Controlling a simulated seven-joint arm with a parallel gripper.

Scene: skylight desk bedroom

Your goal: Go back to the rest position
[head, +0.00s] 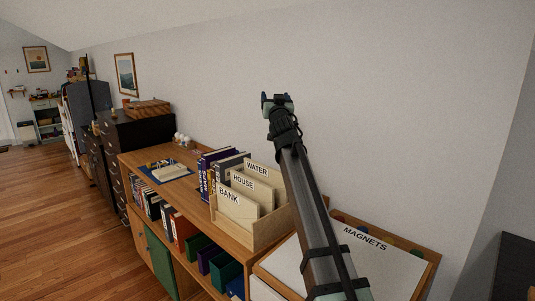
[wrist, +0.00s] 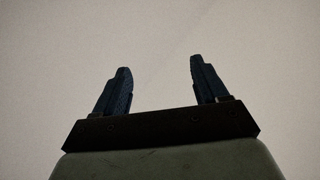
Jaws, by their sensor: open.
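My gripper (head: 276,98) is raised high in front of the plain wall, above the wooden shelf unit (head: 204,236). In the wrist view its two dark fingers (wrist: 158,88) stand apart with nothing between them, and only blank pale wall shows beyond. My arm reaches up from the bottom of the head view and hides part of the shelf top behind it.
A wooden file box (head: 267,230) with dividers labelled WATER, HOUSE and BANK stands below my gripper, beside upright books (head: 210,170). A whiteboard marked MAGNETS (head: 375,262) lies at right. An open notebook (head: 170,172) lies further left. Space around the gripper is clear.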

